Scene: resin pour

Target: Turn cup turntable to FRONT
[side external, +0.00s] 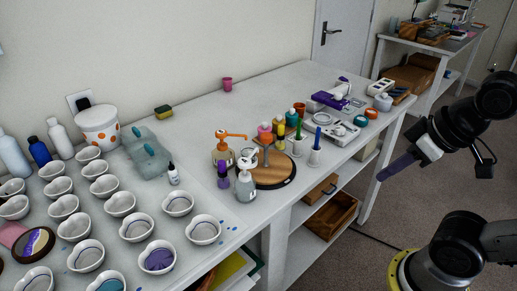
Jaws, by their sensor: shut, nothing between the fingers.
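A round wooden turntable (272,176) with a dark rim sits on the white table near its front edge, in the middle of the side external view. I cannot tell a FRONT marking on the turntable. My gripper (384,176) is at the right, off the table's front edge and well apart from the turntable. A slim purple part points down and left at its end. It is shut and empty.
Several white cups (158,258) fill the table's left side, some holding coloured resin. A small purple bottle (223,176) stands close left of the turntable.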

